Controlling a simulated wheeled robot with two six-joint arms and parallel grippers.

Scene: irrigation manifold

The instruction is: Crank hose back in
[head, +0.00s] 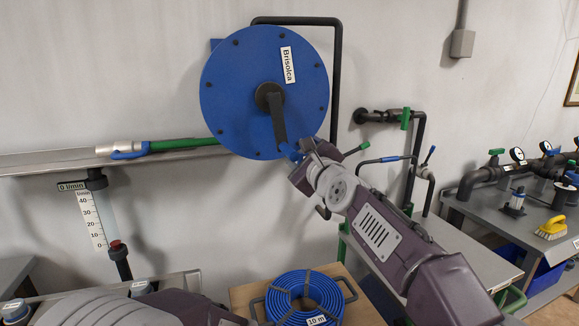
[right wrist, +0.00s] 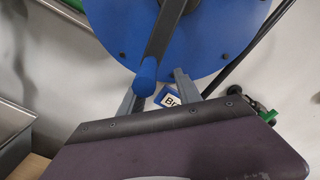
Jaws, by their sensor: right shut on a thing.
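The hose reel is a large blue disc (head: 235,85) labelled "Brisolca" on the wall. Its dark crank arm (head: 277,120) points down from the hub, with a blue handle at its end; the handle shows in the right wrist view (right wrist: 145,72). My right gripper (head: 297,153) is shut on this handle at the reel's lower edge, partly hiding it. The green hose (head: 185,144) comes out at the reel's left, ending in a silver nozzle (head: 118,149) with a blue lever above the wall shelf. My left gripper is out of view.
A flow gauge (head: 104,215) hangs below the shelf at left. Dark pipes with green valves (head: 406,118) stand right of the reel. A bench with gauges and a yellow brush (head: 551,228) is farther right.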

